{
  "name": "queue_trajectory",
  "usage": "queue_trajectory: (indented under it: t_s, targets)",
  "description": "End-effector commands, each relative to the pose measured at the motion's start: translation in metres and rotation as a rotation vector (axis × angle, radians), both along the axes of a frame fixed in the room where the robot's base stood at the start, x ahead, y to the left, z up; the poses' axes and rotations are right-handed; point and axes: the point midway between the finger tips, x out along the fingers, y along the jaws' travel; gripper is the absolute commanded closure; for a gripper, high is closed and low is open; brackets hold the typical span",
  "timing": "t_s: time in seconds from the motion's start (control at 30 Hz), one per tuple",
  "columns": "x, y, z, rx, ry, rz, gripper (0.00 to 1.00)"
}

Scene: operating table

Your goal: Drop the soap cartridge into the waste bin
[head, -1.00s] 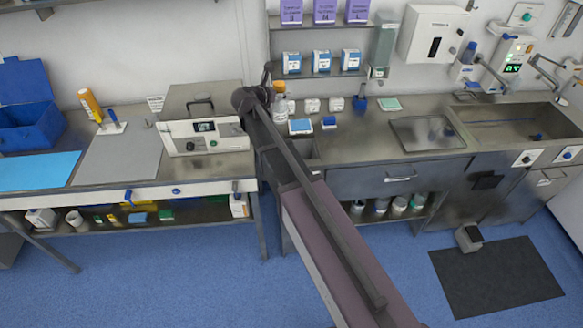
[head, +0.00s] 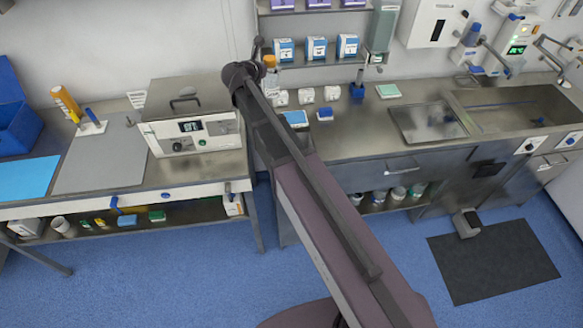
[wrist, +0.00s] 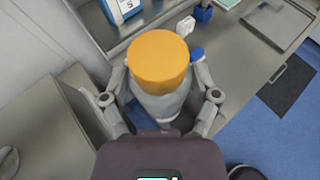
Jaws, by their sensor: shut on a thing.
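The soap cartridge is most likely the translucent bottle with an orange cap (wrist: 158,62), held upright in the wrist view. My gripper (wrist: 160,98) is shut around its body, one finger on each side. In the head view the bottle (head: 271,80) shows just past the end of my arm, above the left end of the right counter; my arm hides most of the gripper. I cannot clearly identify a waste bin. A small grey box (head: 467,223) stands on the floor by the dark mat, below a cabinet with a dark flap (head: 489,169).
A white-fronted device (head: 190,133) stands on the left table close to my arm. Boxed supplies (head: 317,48) stand on the shelf behind the bottle. Small white items (head: 305,96) and a blue one (head: 325,114) are on the right counter. The blue floor in front is mostly clear.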

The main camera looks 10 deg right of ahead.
Motion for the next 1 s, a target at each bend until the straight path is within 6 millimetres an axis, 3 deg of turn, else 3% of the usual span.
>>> queue_trajectory:
  t_s: [0.37,0.57,1.0]
  targets:
    - [-0.001,0.011,-0.001,-0.001,-0.001,0.013,0.83]
    - [-0.002,0.009,-0.011,0.0,0.0,0.005,0.83]
    - [-0.005,-0.013,-0.076,0.0,0.002,-0.06,0.83]
